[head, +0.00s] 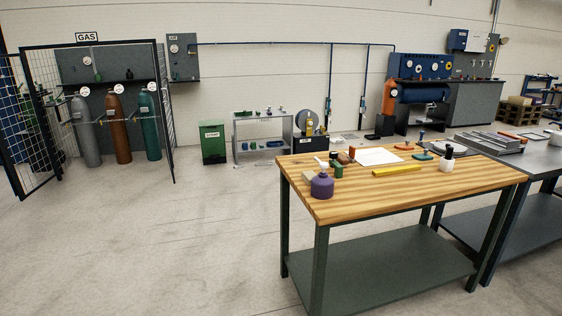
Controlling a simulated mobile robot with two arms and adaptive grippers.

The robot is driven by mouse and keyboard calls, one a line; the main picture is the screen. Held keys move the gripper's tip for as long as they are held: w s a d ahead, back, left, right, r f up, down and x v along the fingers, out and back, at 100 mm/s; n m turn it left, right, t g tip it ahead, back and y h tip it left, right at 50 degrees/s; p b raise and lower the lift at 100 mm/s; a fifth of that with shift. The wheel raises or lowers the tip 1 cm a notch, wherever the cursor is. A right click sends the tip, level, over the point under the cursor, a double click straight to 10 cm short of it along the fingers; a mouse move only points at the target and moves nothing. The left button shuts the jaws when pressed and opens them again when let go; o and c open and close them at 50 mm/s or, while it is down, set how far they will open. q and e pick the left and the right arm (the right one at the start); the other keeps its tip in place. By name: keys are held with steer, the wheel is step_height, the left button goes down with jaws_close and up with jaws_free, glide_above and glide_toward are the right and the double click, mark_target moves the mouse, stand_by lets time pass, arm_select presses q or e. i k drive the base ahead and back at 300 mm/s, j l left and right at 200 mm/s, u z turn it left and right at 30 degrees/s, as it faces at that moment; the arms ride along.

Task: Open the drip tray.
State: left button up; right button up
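I cannot pick out a drip tray for certain in the head view. A green bin-like box (214,147) with a pale label stands on the floor against the back wall, left of a low grey shelf unit (240,142). The shelf unit holds several small items, too small to tell apart. Right of it is a dark box (311,145) with a yellowish object and a round grey disc by it. Neither of my grippers is in view.
A wooden-topped workbench (440,187) with a purple pot (322,186) and tools stands front right, beside a grey metal table (540,160). A mesh gas cage (50,130) with several cylinders stands left. The floor (150,250) between is clear.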

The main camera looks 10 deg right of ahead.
mark_target(502, 153)
steer(key=i+j+u, duration=0.3)
steer(key=i, duration=1)
steer(key=i+u, duration=0.25)
steer(key=i, duration=1.1)
steer(key=i+z, duration=0.15)
steer(key=i, duration=0.65)
steer(key=i+z, duration=0.15)
steer(key=i, duration=0.6)
steer(key=i+j+z, duration=0.15)
steer(key=i, duration=0.65)
steer(key=i+l+z, duration=0.15)
steer(key=i+z, duration=0.5)
steer(key=z, duration=0.15)
steer(key=i+z, duration=0.4)
steer(key=i+j+z, duration=0.2)
steer(key=z, duration=0.25)
steer(key=i+l+z, duration=0.15)
steer(key=i+z, duration=0.15)
steer(key=z, duration=0.2)
steer(key=i+z, duration=0.3)
steer(key=z, duration=0.15)
steer(key=i+z, duration=0.3)
steer(key=z, duration=0.2)
steer(key=i+z, duration=0.2)
steer(key=i, duration=0.6)
steer(key=i+j+z, duration=0.2)
steer(key=i+j, duration=0.45)
steer(key=i+j+z, duration=0.2)
steer(key=i+j, duration=0.5)
steer(key=j, duration=0.1)
